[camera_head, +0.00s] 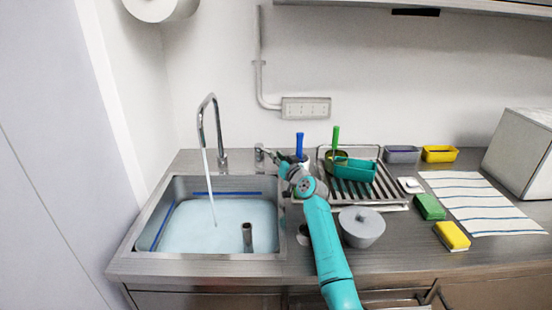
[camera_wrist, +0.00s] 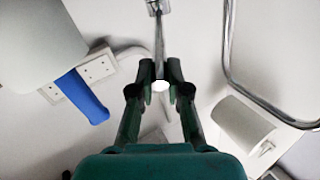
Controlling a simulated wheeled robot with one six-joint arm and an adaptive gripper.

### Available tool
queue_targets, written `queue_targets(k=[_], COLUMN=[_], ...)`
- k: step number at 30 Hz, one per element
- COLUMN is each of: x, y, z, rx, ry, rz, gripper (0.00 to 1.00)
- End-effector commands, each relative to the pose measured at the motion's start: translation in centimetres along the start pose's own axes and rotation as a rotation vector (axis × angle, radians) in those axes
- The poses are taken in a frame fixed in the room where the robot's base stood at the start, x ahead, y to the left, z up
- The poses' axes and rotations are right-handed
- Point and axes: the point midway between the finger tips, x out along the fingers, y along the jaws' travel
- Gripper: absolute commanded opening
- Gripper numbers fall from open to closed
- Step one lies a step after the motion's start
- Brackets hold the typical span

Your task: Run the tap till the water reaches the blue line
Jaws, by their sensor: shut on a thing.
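The steel tap (camera_head: 219,140) has a tall curved spout, and a thin stream of water (camera_head: 209,185) falls from it into the sink (camera_head: 150,213). Pale blue water (camera_head: 190,230) covers the sink floor, its surface a little below the blue line (camera_head: 228,193) on the back wall. The line continues on the left wall. My gripper (camera_head: 277,161) is at the tap lever (camera_head: 260,154), right of the spout. In the wrist view, my gripper (camera_wrist: 160,84) has its fingers closed around the lever's (camera_wrist: 159,45) white-tipped end.
A grey standpipe (camera_head: 247,236) rises from the water. Sponges (camera_head: 452,236) and a striped cloth (camera_head: 485,203) lie further right. A wall socket (camera_head: 306,108) is behind.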

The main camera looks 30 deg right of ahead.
Motion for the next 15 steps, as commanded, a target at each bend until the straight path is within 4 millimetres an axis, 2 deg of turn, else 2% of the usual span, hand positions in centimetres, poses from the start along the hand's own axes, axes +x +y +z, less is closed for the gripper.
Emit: queue_targets(k=[1, 7, 8, 9, 11, 15], x=[-0.16, -0.17, -0.17, -0.16, -0.14, -0.09], y=[0.34, 0.35, 0.35, 0.35, 0.32, 0.20], z=[0.59, 0.51, 0.50, 0.46, 0.36, 0.17], rx=[0.001, 0.000, 0.000, 0.000, 0.000, 0.000], ry=[-0.008, -0.007, -0.007, -0.006, -0.005, -0.002], rz=[0.003, 0.004, 0.004, 0.004, 0.004, 0.003], gripper=[0.00, 0.00, 0.18, 0.28, 0.41, 0.41])
